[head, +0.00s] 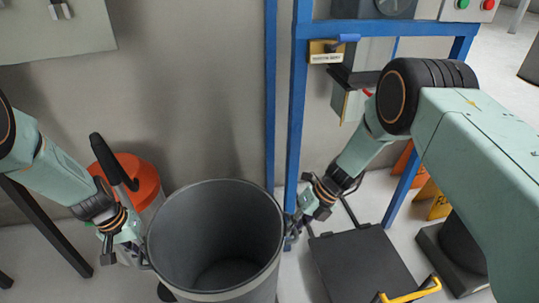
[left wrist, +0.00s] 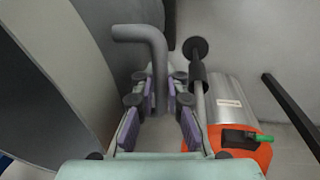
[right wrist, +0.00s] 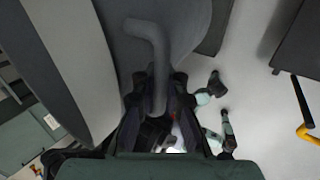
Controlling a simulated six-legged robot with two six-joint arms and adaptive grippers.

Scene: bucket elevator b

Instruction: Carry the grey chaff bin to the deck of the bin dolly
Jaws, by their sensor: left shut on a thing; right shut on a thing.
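The grey chaff bin (head: 268,262) is an open, empty-looking round tub at the bottom centre of the head view, standing upright. My left gripper (head: 140,256) is at its left side, shut on a bent grey handle (left wrist: 152,38) on the bin wall. My right gripper (head: 291,232) is at its right side, shut on the matching handle (right wrist: 150,32). The bin's base is out of view, so I cannot tell whether it touches the floor. The bin dolly has a flat dark deck (head: 362,268), bare, just right of the bin, and a yellow handle (head: 410,294).
An orange-topped metal canister (head: 140,172) stands behind my left gripper. Blue frame posts (head: 297,120) rise behind the bin and between it and the machine. A yellow floor sign (head: 436,200) and a dark base (head: 450,255) stand right of the dolly.

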